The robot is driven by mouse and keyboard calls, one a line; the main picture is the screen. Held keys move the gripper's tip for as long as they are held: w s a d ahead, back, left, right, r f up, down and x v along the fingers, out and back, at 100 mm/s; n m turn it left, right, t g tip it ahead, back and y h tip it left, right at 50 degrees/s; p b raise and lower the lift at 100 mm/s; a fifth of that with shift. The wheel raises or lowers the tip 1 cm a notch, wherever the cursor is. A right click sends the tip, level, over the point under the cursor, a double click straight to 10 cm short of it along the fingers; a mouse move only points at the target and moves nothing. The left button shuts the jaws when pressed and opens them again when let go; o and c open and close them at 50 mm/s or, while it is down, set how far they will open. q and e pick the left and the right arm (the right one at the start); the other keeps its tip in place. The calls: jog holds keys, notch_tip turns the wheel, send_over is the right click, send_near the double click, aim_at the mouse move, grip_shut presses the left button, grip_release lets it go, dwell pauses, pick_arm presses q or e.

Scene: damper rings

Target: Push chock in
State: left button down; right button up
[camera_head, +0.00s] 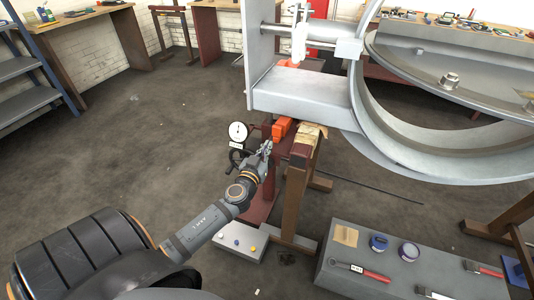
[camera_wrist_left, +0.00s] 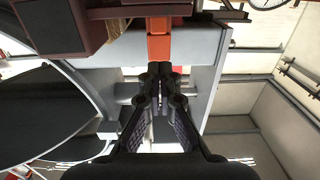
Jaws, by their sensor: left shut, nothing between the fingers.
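The orange chock (camera_head: 281,129) sits on top of the dark red stand, just under the grey metal damper body. It also shows in the left wrist view (camera_wrist_left: 160,46), straight beyond the fingertips. My left gripper (camera_head: 267,146) is shut and empty. Its tips are close to the chock's near-left end; I cannot tell whether they touch it. In the left wrist view the closed fingers (camera_wrist_left: 160,72) line up with the chock. The chock's far end is hidden by the stand and damper. My right gripper is not in view.
The large grey damper ring (camera_head: 440,170) fills the upper right. A round dial gauge (camera_head: 238,131) stands just left of my gripper. A brown wooden post (camera_head: 297,200) is at the right. A low grey bench (camera_head: 350,285) with tools lies at lower right. The floor at left is clear.

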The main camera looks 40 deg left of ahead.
aim_at(276, 132)
pick_arm(q)
jog(key=shift+p+x, duration=0.5)
jog(key=shift+x, duration=2.3)
jog(key=shift+d, duration=0.1)
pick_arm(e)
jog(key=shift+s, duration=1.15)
pick_arm(q)
jog(key=shift+w, duration=0.3)
jog(key=shift+w+r+b, duration=0.1)
jog(key=shift+w+b, duration=0.1)
jog(key=shift+b, duration=0.3)
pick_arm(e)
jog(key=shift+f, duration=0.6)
